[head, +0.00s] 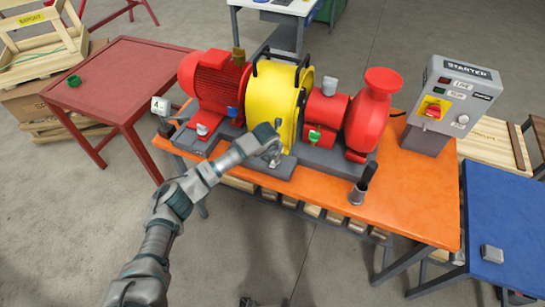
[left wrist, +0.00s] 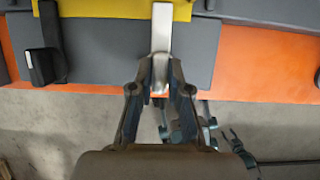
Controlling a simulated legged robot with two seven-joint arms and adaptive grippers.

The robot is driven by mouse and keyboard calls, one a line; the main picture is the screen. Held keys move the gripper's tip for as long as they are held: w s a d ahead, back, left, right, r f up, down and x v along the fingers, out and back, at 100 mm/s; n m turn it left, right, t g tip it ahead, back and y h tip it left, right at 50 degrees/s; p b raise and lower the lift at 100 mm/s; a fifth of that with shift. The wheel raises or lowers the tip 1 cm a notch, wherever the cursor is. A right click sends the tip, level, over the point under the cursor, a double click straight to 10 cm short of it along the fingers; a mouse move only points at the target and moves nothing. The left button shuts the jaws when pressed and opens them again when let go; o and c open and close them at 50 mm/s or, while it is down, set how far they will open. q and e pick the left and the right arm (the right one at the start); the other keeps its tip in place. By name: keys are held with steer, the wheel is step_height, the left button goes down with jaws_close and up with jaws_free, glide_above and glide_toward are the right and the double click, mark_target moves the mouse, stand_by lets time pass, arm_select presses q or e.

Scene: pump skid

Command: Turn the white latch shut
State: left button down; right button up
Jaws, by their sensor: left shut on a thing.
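The white latch (left wrist: 161,30) is a pale, flat bar in the left wrist view. It stands in front of the yellow guard (head: 262,95) and points back toward my wrist. My left gripper (left wrist: 160,76) has its two fingers on either side of the bar's near end and is shut on it. In the head view my left gripper (head: 273,156) is low at the front of the yellow guard, by the grey skid base. It largely hides the latch there. My right gripper is in neither view.
A black handle (left wrist: 39,65) stands left of the latch. A red motor (head: 212,80) and red pump (head: 368,120) flank the guard on the orange bench (head: 420,200). A grey starter box (head: 440,95) stands at the right. Open floor lies before the bench.

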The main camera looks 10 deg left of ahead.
arm_select(q)
steer(key=shift+w+r, duration=0.15)
steer(key=c, duration=1.1)
jaws_free()
steer(key=shift+a, duration=0.15)
steer(key=shift+c, duration=0.2)
steer(key=shift+w+f, duration=0.1)
steer(key=shift+f, duration=0.1)
steer(key=shift+d, duration=0.25)
steer(key=shift+s+r, duration=0.25)
steer(key=shift+r, duration=0.2)
steer(key=v, duration=1)
steer(key=shift+s+a+r, duration=0.1)
steer(key=shift+r, duration=0.3)
